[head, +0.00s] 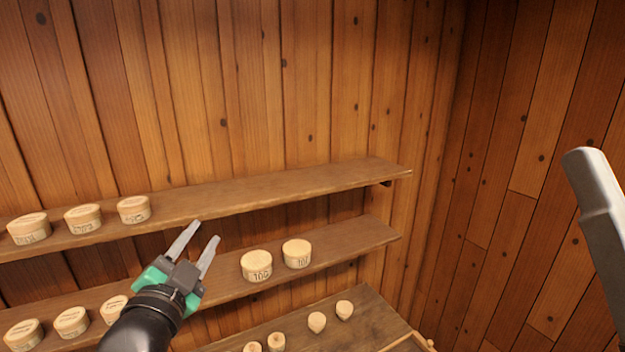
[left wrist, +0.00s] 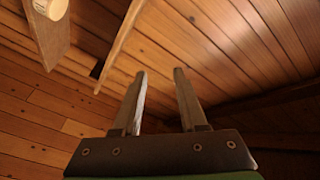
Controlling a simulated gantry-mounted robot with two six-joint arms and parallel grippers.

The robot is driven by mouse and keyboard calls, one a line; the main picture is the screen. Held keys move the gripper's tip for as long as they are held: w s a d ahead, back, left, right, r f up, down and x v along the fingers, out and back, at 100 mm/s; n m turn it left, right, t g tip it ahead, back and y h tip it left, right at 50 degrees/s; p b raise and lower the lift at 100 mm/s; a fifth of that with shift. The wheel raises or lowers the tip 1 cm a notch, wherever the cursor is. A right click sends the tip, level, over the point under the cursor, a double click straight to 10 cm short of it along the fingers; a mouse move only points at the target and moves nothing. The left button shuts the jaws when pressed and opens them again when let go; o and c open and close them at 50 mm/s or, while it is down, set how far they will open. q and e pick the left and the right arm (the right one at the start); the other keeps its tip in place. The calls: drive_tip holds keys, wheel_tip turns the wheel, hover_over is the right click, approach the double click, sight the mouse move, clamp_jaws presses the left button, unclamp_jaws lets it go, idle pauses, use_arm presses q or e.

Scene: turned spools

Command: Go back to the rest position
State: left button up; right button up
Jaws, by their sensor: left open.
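My left gripper (head: 197,243) is in the lower left-centre of the head view, pointing up toward the upper shelf. Its two grey fingers are apart with nothing between them. In the left wrist view the same gripper (left wrist: 160,90) shows its fingers spread and empty, with plank wall behind. It appears in front of the shelves, left of two round wooden pieces; I cannot tell its exact distance from them. At the right edge of the head view a grey metal part of mine shows; my right gripper's fingers are not visible.
An upper shelf (head: 290,187) holds several round wooden pieces (head: 83,219) at left; its right part is bare. A lower shelf (head: 350,240) holds marked round pieces (head: 257,265) and (head: 297,253). Below, a board (head: 375,318) carries small knobs (head: 317,322). Plank walls enclose the corner.

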use_arm(q)
drive_tip(key=s+r+n+t, duration=0.4)
drive_tip(key=s+r, duration=0.5)
drive_tip(key=s, duration=0.3)
drive_tip(key=s+d+r+n+t+h, duration=0.1)
drive_tip(key=s+r+n+t, duration=0.3)
drive_tip(key=s+r, duration=0.6)
drive_tip(key=shift+s+r+n+t+h, duration=0.3)
drive_tip(key=shift+s+n, duration=0.3)
drive_tip(key=shift+s, duration=0.25)
